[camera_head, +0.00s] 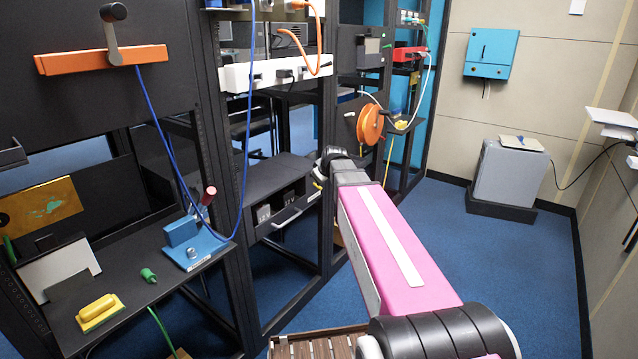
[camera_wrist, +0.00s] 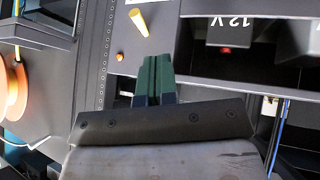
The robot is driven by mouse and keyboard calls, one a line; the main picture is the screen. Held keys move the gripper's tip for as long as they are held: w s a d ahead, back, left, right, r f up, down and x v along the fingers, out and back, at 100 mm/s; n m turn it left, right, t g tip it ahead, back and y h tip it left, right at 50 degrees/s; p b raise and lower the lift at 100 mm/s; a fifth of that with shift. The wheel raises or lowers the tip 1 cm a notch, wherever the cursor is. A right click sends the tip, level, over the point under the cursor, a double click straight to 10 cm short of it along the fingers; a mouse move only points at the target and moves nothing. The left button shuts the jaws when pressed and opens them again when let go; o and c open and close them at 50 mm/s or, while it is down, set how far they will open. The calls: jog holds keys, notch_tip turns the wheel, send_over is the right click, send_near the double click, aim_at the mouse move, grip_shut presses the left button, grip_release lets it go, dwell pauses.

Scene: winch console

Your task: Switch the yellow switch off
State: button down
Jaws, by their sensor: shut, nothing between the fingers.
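An orange reel (camera_head: 370,124) hangs on the rack near my wrist. A dark box with a handle (camera_head: 285,190) is left of the wrist. A blue cable (camera_head: 246,120) hangs at left. A yellow block (camera_head: 97,310) lies on the left shelf.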

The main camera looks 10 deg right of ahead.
jog(key=s+f+v, duration=0.1)
jog(key=v, duration=0.6)
jog(key=shift+d, duration=0.4)
jog(key=s+f+m+g+h, duration=0.2)
jog(key=s+f+m+g, duration=0.5)
jog(key=s+f, duration=1.3)
notch_tip(320, 180, down, 4)
jog(key=shift+s+f+m+g, duration=0.2)
jog(key=shift+s+m+g, duration=0.1)
jog(key=shift+m, duration=0.1)
jog(key=shift+d, duration=0.1)
